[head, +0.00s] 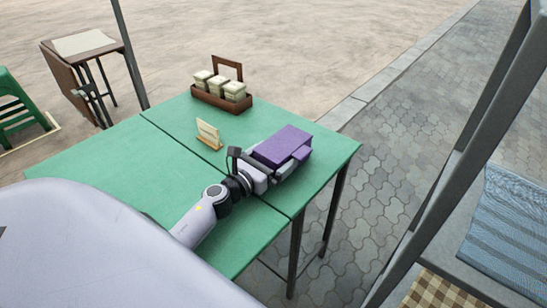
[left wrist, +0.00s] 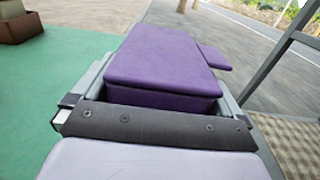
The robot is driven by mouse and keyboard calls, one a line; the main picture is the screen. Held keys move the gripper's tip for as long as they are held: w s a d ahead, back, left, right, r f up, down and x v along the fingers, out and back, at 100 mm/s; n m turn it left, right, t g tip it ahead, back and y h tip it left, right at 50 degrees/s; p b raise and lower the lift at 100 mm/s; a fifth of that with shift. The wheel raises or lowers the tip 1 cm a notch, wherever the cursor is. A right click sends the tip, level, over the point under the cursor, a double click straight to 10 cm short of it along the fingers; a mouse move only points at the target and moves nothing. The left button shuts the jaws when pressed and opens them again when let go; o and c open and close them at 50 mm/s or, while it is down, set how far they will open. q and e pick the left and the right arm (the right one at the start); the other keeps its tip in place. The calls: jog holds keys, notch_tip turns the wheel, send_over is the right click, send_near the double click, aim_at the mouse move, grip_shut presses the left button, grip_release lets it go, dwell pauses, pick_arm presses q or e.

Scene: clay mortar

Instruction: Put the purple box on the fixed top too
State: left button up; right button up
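The purple box (head: 281,146) is at the right part of the green table (head: 75,162), near its right edge. A seam divides the green top into a left and a right part; which part is fixed I cannot tell. My left gripper (head: 284,167) has its grey fingers along both sides of the box. In the left wrist view the purple box (left wrist: 162,66) fills the space between the fingers, and the gripper looks shut on it. Whether the box rests on the table or hangs just above it is unclear. My right gripper is out of view.
A wooden caddy with pale jars (head: 222,96) stands at the table's back, with a small card holder (head: 209,134) in front. The left part is largely bare. A dark post (head: 130,55) stands behind; a dark frame (head: 470,135) stands right, over blue cloth (head: 510,230).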

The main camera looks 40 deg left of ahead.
pick_arm(q)
jog(key=shift+r, duration=0.15)
jog(key=shift+r+p, duration=0.15)
jog(key=shift+p, duration=0.15)
jog(key=s, duration=0.6)
jog(key=s+b, duration=0.1)
jog(key=s, duration=0.3)
jog(key=shift+s+a+f, duration=0.1)
jog(key=shift+a+f, duration=0.1)
jog(key=shift+a, duration=0.15)
jog(key=shift+s+a+r, duration=0.1)
jog(key=shift+s, duration=0.85)
